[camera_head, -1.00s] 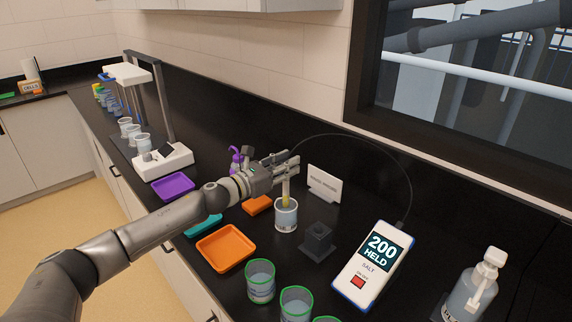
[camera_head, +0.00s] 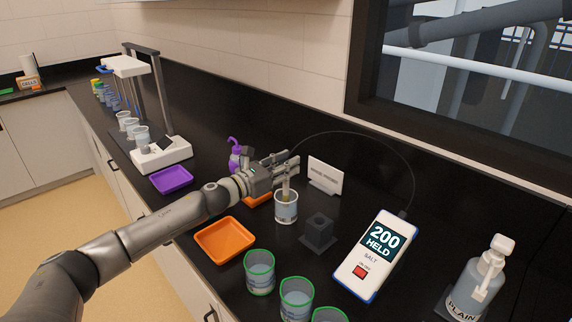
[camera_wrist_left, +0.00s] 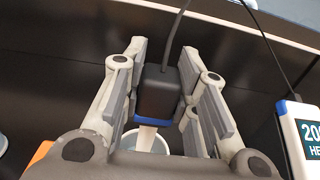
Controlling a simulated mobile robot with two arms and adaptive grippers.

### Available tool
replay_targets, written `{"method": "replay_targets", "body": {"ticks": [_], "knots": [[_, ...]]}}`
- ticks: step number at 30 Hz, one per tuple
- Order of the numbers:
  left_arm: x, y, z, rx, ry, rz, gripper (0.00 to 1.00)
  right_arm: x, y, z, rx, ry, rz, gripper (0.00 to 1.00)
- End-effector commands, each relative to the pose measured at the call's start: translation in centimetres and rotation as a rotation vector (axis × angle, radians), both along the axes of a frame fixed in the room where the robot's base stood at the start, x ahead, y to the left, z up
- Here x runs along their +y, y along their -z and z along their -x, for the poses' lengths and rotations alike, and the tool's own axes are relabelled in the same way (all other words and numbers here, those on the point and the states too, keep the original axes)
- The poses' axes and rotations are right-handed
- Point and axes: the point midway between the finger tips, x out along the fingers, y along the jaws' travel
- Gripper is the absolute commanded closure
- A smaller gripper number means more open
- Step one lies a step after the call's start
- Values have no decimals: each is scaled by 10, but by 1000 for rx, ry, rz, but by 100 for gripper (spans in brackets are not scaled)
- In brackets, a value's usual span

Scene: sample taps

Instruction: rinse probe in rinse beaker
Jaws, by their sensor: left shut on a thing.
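The probe has a black body with a blue band and a pale shaft. Its body shows in the left wrist view (camera_wrist_left: 160,92). My left gripper (camera_head: 287,168) is shut on the probe, holding it upright above the rinse beaker (camera_head: 287,210). The probe's shaft (camera_head: 287,187) reaches down inside the beaker's rim; its tip is hard to make out. The beaker is clear with pale liquid and stands on the black bench. Its rim also shows below the probe in the left wrist view. My right gripper is not in view.
The salt meter (camera_head: 378,254) reads 200 HELD, with a cable running to the probe. A dark probe stand (camera_head: 319,233) is right of the beaker. An orange tray (camera_head: 225,255) and several green-rimmed beakers (camera_head: 259,272) are in front. A white sign (camera_head: 325,174) stands behind; a wash bottle (camera_head: 478,285) is at right.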

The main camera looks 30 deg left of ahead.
Motion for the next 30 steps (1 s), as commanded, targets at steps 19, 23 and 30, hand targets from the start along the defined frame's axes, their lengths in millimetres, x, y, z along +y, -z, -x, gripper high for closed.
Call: {"method": "replay_targets", "body": {"ticks": [19,23,30], "knots": [[0,35,0,0,0,1,93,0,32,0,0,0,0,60],[0,37,0,0,0,1,93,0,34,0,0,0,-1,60],[0,36,0,0,0,1,93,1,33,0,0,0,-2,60]]}}
